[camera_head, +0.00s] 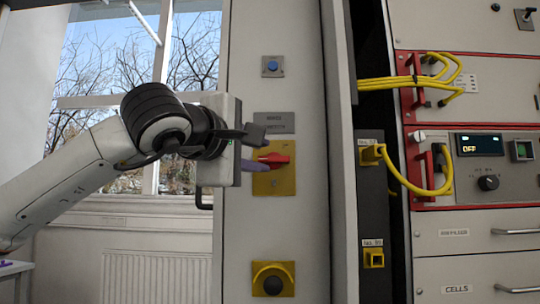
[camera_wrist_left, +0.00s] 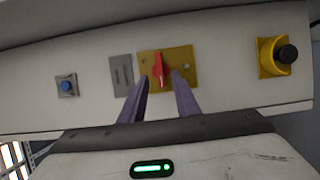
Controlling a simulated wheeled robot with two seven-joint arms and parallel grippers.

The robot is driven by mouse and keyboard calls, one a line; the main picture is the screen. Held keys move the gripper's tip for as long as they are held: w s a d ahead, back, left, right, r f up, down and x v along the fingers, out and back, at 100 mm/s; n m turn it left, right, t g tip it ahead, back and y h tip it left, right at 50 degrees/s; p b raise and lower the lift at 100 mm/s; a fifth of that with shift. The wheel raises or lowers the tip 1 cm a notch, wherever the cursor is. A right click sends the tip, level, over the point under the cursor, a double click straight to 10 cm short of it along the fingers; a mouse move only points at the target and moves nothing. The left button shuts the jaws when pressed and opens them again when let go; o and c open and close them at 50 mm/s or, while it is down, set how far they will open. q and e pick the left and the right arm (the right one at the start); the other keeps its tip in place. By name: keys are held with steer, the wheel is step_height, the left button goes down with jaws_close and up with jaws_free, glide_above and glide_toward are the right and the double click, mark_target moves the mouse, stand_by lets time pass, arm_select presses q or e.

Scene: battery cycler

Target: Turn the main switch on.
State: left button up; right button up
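The main switch is a red rotary handle (camera_head: 275,160) on a yellow plate (camera_head: 274,183), set in a light grey panel. The handle lies roughly horizontal in the head view. My left gripper (camera_head: 260,150) is in front of the plate, its fingers apart, one above and one below the handle's left end. In the left wrist view, the red handle (camera_wrist_left: 159,68) shows between the two purple fingertips of my left gripper (camera_wrist_left: 160,80), with gaps visible on both sides. I cannot tell whether a finger touches it. My right gripper is out of view.
A blue button (camera_head: 272,66) and a grey label plate (camera_head: 274,123) are above the switch, a yellow-housed black knob (camera_head: 272,280) below. Right of the panel, yellow cables (camera_head: 410,82) hang from a red-framed rack. Its small display (camera_head: 479,145) reads "OFF". A window and radiator are at left.

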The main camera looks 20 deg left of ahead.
mark_target(272, 159)
arm_select(q)
steer(key=w, duration=0.3)
steer(key=w+p, duration=0.1)
steer(key=w, duration=0.1)
steer(key=shift+w+d, duration=0.15)
steer(key=shift+d, duration=0.15)
jaws_close()
